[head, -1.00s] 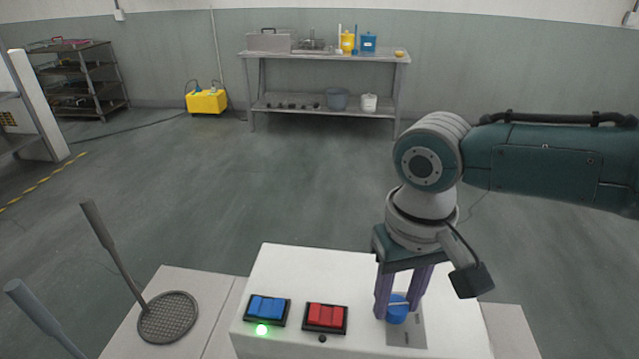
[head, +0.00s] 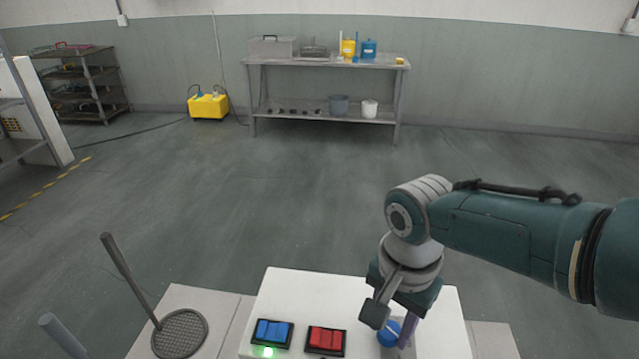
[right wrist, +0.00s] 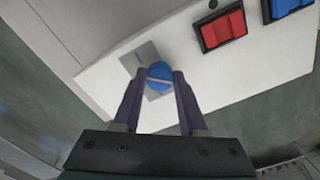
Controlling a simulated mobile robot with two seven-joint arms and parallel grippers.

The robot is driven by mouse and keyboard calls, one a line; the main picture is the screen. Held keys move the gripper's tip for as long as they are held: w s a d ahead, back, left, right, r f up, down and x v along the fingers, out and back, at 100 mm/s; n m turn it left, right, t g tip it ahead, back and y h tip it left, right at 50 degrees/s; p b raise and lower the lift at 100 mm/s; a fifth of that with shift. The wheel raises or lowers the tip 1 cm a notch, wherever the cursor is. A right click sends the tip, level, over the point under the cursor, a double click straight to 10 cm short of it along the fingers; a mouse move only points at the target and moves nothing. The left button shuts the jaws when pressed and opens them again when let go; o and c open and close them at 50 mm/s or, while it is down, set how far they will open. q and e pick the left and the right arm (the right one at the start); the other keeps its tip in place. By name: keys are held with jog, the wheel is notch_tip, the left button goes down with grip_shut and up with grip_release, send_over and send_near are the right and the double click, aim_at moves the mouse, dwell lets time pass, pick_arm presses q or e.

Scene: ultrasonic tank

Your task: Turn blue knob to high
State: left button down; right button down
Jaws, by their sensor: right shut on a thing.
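The blue knob (head: 388,335) sits on the white control box (head: 318,285), right of the red switch. It also shows in the right wrist view (right wrist: 160,76), with a pale line across its face. My right gripper (head: 398,332) is shut on the knob, one purple finger on each side of it in the right wrist view (right wrist: 160,88). In the head view the wrist hides part of the knob. The knob's scale marks cannot be read. My left gripper is not in view.
A lit blue double switch (head: 273,332) and a red double switch (head: 326,340) sit left of the knob. A round mesh basket (head: 180,333) with a long handle lies at the left. A workbench (head: 325,62) stands far back, with open floor between.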

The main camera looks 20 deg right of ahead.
aim_at(390, 329)
jog(key=shift+m+p, duration=0.35)
jog(key=shift+m, duration=1.45)
jog(key=shift+c, duration=2.2)
grip_release()
notch_tip(390, 329, up, 10)
jog(key=p, duration=0.6)
